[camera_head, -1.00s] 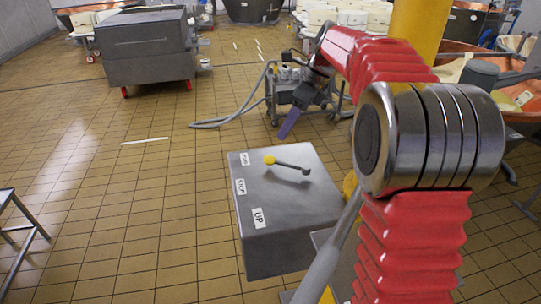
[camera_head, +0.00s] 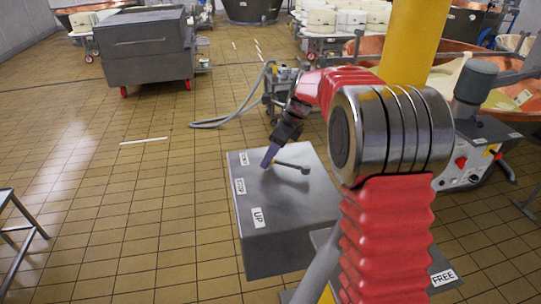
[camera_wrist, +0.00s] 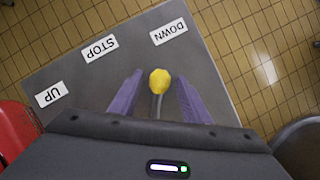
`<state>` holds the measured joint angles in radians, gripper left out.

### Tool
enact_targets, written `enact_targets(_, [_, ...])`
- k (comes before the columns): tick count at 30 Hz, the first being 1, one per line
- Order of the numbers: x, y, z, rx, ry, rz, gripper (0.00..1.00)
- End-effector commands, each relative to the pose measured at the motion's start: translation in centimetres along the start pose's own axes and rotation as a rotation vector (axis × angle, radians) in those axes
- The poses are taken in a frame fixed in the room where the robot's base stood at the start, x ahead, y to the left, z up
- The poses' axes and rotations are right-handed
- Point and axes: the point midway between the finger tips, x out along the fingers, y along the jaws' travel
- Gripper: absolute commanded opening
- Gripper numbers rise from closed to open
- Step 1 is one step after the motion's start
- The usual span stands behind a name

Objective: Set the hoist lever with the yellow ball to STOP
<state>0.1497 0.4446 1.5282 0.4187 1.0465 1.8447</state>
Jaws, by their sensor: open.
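The hoist lever (camera_head: 294,167) is a thin dark bar on top of a grey metal box (camera_head: 290,215), and it points toward the DOWN label (camera_head: 244,158). The STOP label (camera_head: 239,186) and UP label (camera_head: 258,217) follow along the same edge. My gripper (camera_head: 266,163) is at the lever's free end and covers the ball in the head view. In the wrist view, the yellow ball (camera_wrist: 159,81) sits between my two open purple fingers (camera_wrist: 160,76), with visible gaps on both sides. The STOP label (camera_wrist: 99,48) is left of the ball there.
A control box with red knobs (camera_head: 478,160) stands at right, near copper vats. A FREE label (camera_head: 443,278) is at lower right. A grey wheeled cart (camera_head: 147,50) is at back left, and a hose (camera_head: 232,117) lies behind the lever box. The tiled floor at left is mostly open.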

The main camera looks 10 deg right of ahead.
Motion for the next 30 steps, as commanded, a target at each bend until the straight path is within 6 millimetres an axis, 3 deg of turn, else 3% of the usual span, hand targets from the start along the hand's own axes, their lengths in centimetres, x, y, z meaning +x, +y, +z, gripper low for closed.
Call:
enact_targets(10, [0.34,0.0,0.05,-0.001,0.0,-0.001,0.43])
enact_targets(27, [0.31,-0.01,0.06,-0.001,0.0,-0.002,0.03])
enact_targets(30, [0.3,-0.02,0.06,-0.001,0.0,-0.002,0.0])
